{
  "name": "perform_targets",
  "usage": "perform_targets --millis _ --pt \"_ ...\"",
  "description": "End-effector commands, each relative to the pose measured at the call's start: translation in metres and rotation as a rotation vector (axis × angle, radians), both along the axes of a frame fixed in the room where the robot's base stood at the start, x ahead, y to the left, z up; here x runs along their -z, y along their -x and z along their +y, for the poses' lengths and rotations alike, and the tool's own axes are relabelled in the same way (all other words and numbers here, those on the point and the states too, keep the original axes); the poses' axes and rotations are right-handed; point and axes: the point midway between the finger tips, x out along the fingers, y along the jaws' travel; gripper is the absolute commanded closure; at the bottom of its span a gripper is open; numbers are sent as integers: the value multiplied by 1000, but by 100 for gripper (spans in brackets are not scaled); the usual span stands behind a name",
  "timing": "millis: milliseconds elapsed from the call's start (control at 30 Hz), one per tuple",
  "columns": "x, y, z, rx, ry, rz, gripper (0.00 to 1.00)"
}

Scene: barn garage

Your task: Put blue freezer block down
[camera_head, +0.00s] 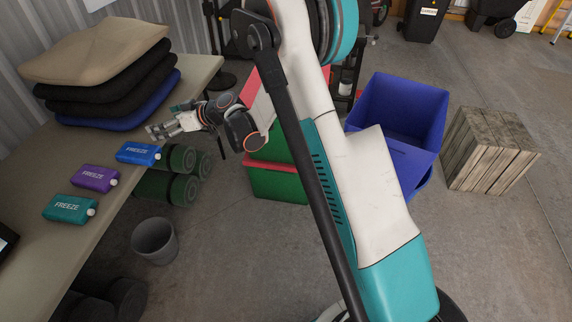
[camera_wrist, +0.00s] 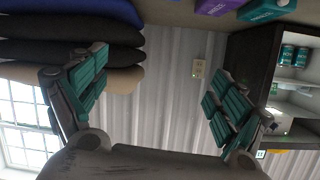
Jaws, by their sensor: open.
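The blue freezer block (camera_head: 139,153) lies flat on the tabletop (camera_head: 125,182), close to its right edge, with its FREEZE label facing up. My gripper (camera_head: 166,120) is beyond the block, near the stacked cushions, and apart from the block. In the wrist view my gripper (camera_wrist: 158,78) has its two fingers spread wide with nothing between them. A purple freezer block (camera_head: 95,178) and a teal freezer block (camera_head: 70,208) lie nearer on the same table. The purple block (camera_wrist: 218,6) and teal block (camera_wrist: 265,9) also show at the wrist view's top edge.
Stacked cushions (camera_head: 108,75) stand at the table's far end. A grey bin (camera_head: 155,240) and dark green rolls (camera_head: 168,188) are on the floor beside the table. Blue crates (camera_head: 398,108), a green box (camera_head: 275,182) and a wooden crate (camera_head: 490,148) stand to the right.

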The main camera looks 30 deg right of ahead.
Motion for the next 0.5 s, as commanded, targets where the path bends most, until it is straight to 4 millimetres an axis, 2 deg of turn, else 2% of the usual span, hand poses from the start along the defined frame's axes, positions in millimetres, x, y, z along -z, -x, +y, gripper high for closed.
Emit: perform_targets --millis 33,200,367,500 --pt "-15 10 -4 11 15 24 9" --pt "-56 43 -20 62 65 114 9" --pt "-87 83 -37 121 110 192 9" --pt "-109 121 -54 180 149 256 9"
